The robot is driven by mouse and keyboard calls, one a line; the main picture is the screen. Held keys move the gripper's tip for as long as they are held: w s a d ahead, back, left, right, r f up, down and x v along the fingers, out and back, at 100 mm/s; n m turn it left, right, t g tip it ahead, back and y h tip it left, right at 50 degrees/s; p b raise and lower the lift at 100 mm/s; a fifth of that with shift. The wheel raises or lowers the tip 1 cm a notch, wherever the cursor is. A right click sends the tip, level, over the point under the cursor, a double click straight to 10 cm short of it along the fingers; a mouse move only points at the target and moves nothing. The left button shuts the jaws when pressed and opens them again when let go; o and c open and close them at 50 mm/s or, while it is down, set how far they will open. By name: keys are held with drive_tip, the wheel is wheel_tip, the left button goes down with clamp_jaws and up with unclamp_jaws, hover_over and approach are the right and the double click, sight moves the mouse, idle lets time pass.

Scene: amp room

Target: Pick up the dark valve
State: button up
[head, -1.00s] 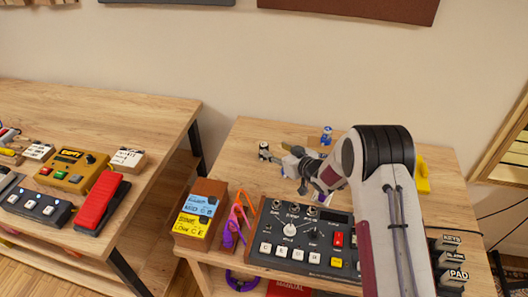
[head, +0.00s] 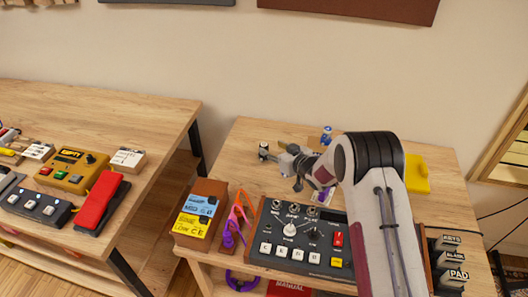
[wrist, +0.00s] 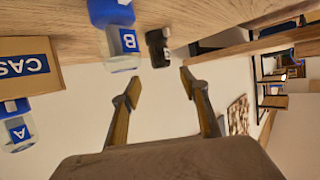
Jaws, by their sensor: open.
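A small dark piece with pale ends, which I take for the dark valve (head: 263,151), stands near the back left of the right table. In the wrist view the dark valve (wrist: 158,47) shows beyond the fingertips, between their lines. My gripper (head: 277,158) is just right of it in the head view, with a small gap seen. In the wrist view my gripper (wrist: 160,81) has its two fingers spread, with nothing between them. My arm hides part of the table in the head view.
In the wrist view, a blue-capped clear jar marked B (wrist: 122,40) stands close beside the valve; a jar marked A (wrist: 17,128) and a cardboard box (wrist: 28,66) are farther left. A control panel (head: 300,235) fills the table front. A yellow object (head: 417,175) lies right.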

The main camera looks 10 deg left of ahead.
sight(266, 147)
drive_tip(key=shift+s+f+x, duration=0.1)
drive_tip(key=shift+f+x, duration=0.05)
drive_tip(key=shift+x, duration=0.6)
drive_tip(key=shift+s+f+x, duration=0.1)
drive_tip(key=shift+f+x, duration=0.05)
drive_tip(key=shift+x, duration=1.7)
drive_tip(key=c, duration=1.2)
